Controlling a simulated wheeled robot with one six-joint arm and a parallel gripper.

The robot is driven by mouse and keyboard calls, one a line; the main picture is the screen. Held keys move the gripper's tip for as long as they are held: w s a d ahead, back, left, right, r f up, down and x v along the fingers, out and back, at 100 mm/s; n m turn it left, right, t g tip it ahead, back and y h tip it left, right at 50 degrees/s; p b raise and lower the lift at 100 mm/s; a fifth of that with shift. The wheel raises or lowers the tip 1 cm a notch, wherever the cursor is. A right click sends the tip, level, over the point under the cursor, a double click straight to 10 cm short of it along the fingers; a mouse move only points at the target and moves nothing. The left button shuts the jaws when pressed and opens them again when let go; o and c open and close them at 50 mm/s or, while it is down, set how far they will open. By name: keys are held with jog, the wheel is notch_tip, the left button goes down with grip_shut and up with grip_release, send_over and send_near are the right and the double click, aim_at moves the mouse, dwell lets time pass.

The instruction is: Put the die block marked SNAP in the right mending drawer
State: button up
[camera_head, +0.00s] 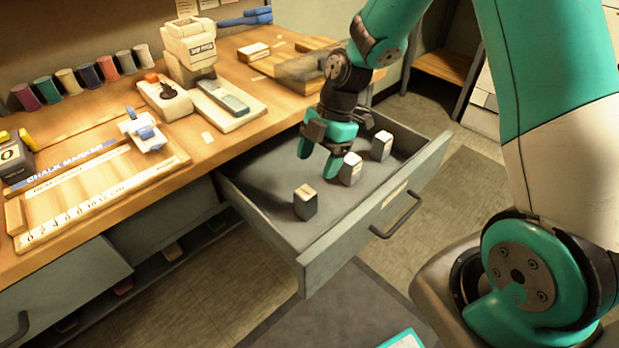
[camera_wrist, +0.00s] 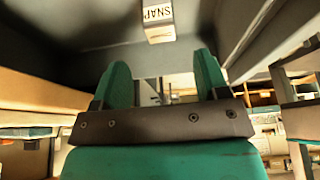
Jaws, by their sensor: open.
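The block marked SNAP (camera_wrist: 158,22) shows in the wrist view, its lettering upside down, beyond my fingertips and apart from them. In the head view, three small blocks with pale tops stand in the open grey drawer (camera_head: 365,222): a near one (camera_head: 305,205), a middle one (camera_head: 350,170) and a far one (camera_head: 381,147). I cannot tell from the head view which is marked SNAP. My gripper (camera_head: 318,162) reaches down over the drawer, open and empty, left of the middle block. Its two teal fingers (camera_wrist: 163,70) stand apart in the wrist view.
The wooden bench (camera_head: 215,140) beside the drawer holds several thread spools (camera_head: 88,75), a ruler board (camera_head: 100,195), a beige tool (camera_head: 190,50) and wooden blocks. A closed drawer front (camera_head: 70,280) is at lower left. The drawer's front wall and handle (camera_head: 398,215) stick out over the floor.

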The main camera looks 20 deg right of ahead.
jog(key=s+a+r+m, duration=0.3)
jog(key=s+r, duration=0.1)
jog(key=r, duration=0.2)
jog(key=s+a+r+m, duration=0.2)
jog(key=s+r+m, duration=0.15)
jog(key=r, duration=0.25)
jog(key=s+a+r+m, duration=0.1)
jog(key=s+r+m, duration=0.2)
jog(key=s, duration=0.3)
jog(key=s+a+r+m+t, duration=0.1)
jog(key=s+a+r+m, duration=0.1)
jog(key=s+m, duration=0.3)
jog(key=shift+s+a+r, duration=0.15)
jog(key=shift+s+r, duration=0.25)
jog(key=shift+s, duration=0.3)
